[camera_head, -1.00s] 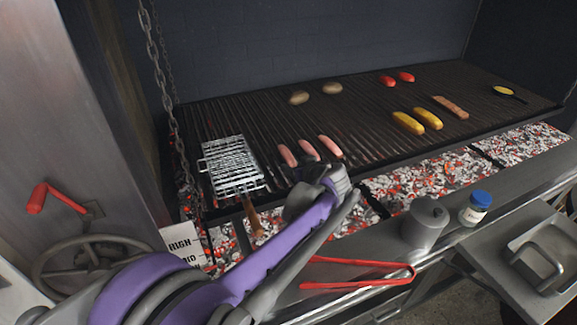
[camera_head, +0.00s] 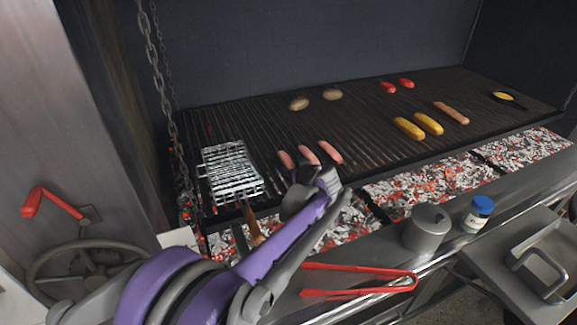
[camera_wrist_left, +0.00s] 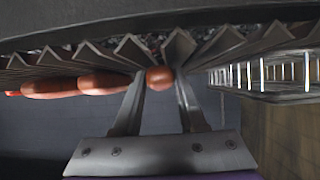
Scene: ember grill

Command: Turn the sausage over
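Three pink sausages lie side by side on the grill: a left one (camera_head: 286,160), a middle one (camera_head: 308,155) and a right one (camera_head: 330,152). My left gripper (camera_head: 306,174) is low over the grill at their near ends. In the left wrist view, my gripper (camera_wrist_left: 160,85) is open, with one sausage (camera_wrist_left: 160,78) seen end-on between its fingertips. Small gaps seem to show on both sides. Other sausages (camera_wrist_left: 105,83) lie to the left in that view. My right gripper is not in view.
A wire grill basket (camera_head: 232,172) lies left of the sausages. Corn (camera_head: 428,123), a brown sausage-like piece (camera_head: 451,112), potatoes (camera_head: 299,103) and red peppers (camera_head: 387,87) lie farther off. Red tongs (camera_head: 360,268), a grey canister (camera_head: 427,229) and a blue-lidded jar (camera_head: 478,213) are in front.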

